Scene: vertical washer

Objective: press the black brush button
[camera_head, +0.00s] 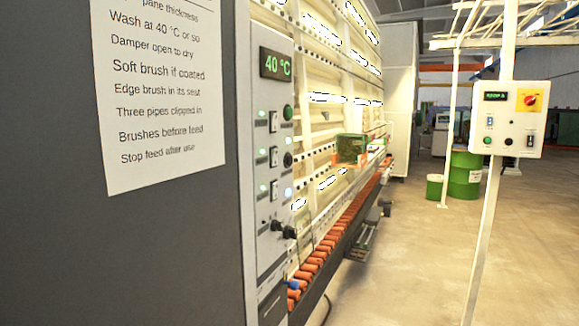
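The washer's narrow grey control panel (268,150) faces me at left of centre. Two dark knobs (283,229) stick out lower down. The small labels are too small to read, so I cannot tell which button is marked brush. Another black round button (508,142) is on the post-mounted box. My gripper is not in view.
A dark cabinet side (170,240) with a paper notice (160,90) fills the left. Orange rollers (318,258) run along the washer's lower edge. A white control box (514,118) with a red knob hangs on a slanted post. Green drums (465,172) stand behind. Floor is clear at right.

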